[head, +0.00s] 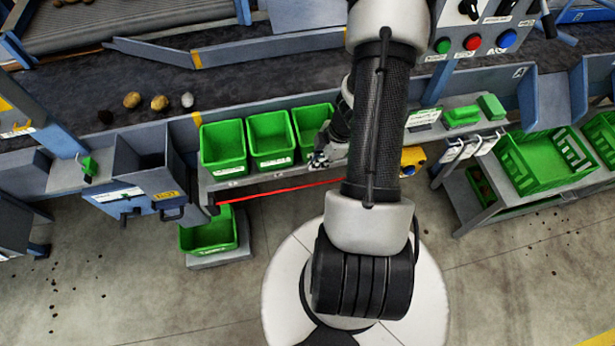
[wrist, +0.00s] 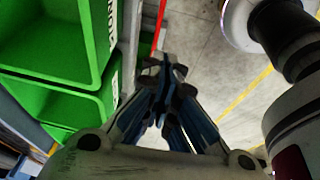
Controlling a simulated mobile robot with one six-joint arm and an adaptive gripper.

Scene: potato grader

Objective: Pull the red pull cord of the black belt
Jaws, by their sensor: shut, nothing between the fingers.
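The red pull cord (head: 280,190) runs along the front of the grader, from a dark bracket on the left until my arm hides it. A yellow switch box (head: 412,158) sits on its line to the right of my arm. The black belt (head: 240,85) lies behind. In the wrist view my gripper (wrist: 165,72) is shut and empty. The cord (wrist: 157,30) shows beyond the fingertips, which hide its lower part; contact cannot be told.
Green bins (head: 222,147) stand in a row left of my gripper; they fill the left of the wrist view. A control panel (head: 485,35) with coloured buttons is at upper right. Hanging tags and a green crate (head: 510,165) are at right. Potatoes (head: 132,100) lie on the belt.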

